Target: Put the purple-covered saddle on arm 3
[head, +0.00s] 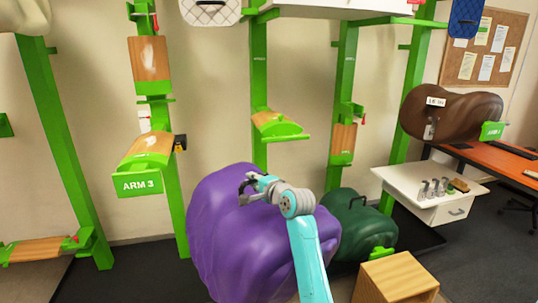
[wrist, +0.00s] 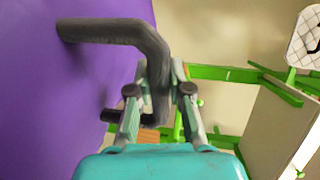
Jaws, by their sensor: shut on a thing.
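The purple-covered saddle (head: 232,235) is large and bulky and hangs low in the centre of the head view, in front of the wall. My gripper (head: 258,187) is at its upper part. In the wrist view my gripper (wrist: 160,80) is shut on a dark bent handle (wrist: 110,31) that sticks out of the purple cover (wrist: 45,95). Arm 3 (head: 147,152) is a wooden-topped green support with a label plate (head: 138,184), left of the saddle and higher. Its wooden top is bare. The saddle's underside is hidden.
A dark green saddle (head: 358,222) is right behind the purple one. A wooden box (head: 395,279) stands at front right. A brown saddle (head: 450,112) sits on arm 1 by an orange desk (head: 495,162). Green posts (head: 172,210) and another bare arm (head: 277,124) line the wall.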

